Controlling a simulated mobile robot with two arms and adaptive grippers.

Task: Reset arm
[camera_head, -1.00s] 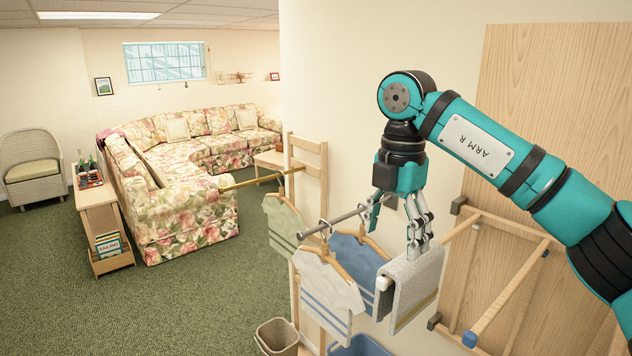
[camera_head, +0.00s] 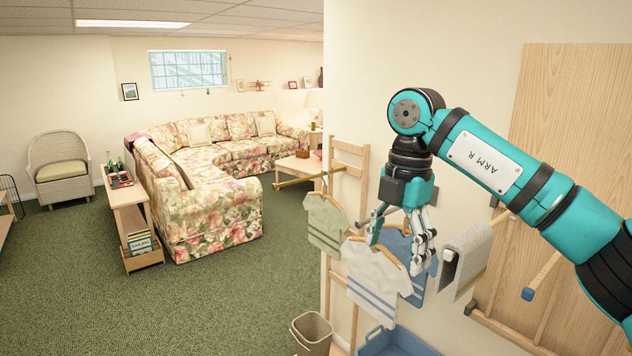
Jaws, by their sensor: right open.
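My right arm comes in from the right edge, bent at the elbow, with the forearm pointing down. My right gripper (camera_head: 402,243) is open, with nothing seen between its fingers. It hangs in front of the wall rack (camera_head: 350,160). Its fingers overlap the blue shirt (camera_head: 398,246) and the top of the white shirt (camera_head: 376,273) in the picture, hiding parts of both; I cannot tell whether they touch. A grey towel (camera_head: 472,255) hangs just right of the fingers. My left gripper is not in view.
A green shirt (camera_head: 327,222) hangs at the rack's left. A beige bin (camera_head: 312,334) and a blue tub (camera_head: 384,344) stand below. A flowered sofa (camera_head: 205,200) and low shelf (camera_head: 131,220) are further left. The green carpet (camera_head: 230,300) is clear.

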